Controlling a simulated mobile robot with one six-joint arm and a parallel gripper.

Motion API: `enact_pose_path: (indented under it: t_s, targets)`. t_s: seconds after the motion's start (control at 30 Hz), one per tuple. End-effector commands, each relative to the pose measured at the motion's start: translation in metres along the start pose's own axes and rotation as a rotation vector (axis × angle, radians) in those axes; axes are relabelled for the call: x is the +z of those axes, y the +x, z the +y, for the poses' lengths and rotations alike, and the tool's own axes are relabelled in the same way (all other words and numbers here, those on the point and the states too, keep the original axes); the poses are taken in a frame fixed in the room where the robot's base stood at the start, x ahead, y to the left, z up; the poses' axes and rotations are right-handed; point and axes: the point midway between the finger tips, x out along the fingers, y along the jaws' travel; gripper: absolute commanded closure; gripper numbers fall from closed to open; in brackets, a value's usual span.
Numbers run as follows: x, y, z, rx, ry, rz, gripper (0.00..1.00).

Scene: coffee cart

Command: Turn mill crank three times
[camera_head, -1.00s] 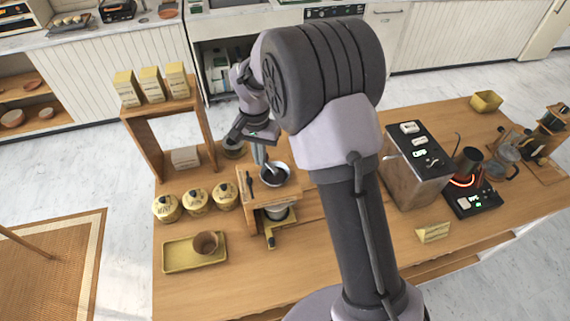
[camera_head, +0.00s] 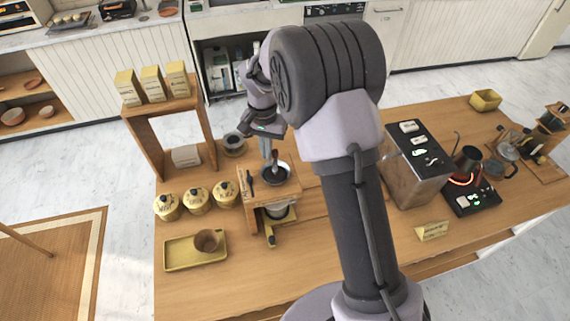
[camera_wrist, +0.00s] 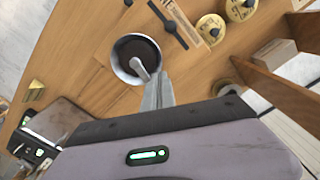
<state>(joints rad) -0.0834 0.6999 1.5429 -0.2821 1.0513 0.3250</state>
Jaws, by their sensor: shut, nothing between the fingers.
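The mill is a wooden box (camera_head: 246,190) with a round metal bowl (camera_head: 288,183) on top, holding dark contents. The bowl also shows in the wrist view (camera_wrist: 117,65). A dark upright piece (camera_head: 275,158), perhaps the crank's knob, stands over the bowl. In the wrist view a light grey curved piece (camera_wrist: 140,68) reaches over the bowl to the fingertips; I cannot tell whether it is the crank. My gripper (camera_head: 266,152) is shut and empty, pointing down at the bowl's back edge. Its fingers also show in the wrist view (camera_wrist: 158,92). Contact with the crank is unclear.
A dark bar (camera_head: 251,177) lies on the mill's left side. Several yellow canisters (camera_head: 196,200) stand left, beside a wooden shelf (camera_head: 146,141). A tray (camera_head: 178,264) with a brown cup (camera_head: 207,241) lies in front. A metal machine (camera_head: 412,180) stands right.

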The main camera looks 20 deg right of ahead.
Motion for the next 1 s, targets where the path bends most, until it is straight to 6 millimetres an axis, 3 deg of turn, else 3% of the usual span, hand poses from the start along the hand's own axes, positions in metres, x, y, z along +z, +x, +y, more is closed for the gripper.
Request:
enact_pose_path:
  t_s: [0.7, 1.0]
  targets:
    - [-0.015, 0.000, 0.024, 0.000, 0.000, 0.000, 1.00]
    - [-0.015, 0.000, 0.025, 0.000, 0.000, 0.000, 1.00]
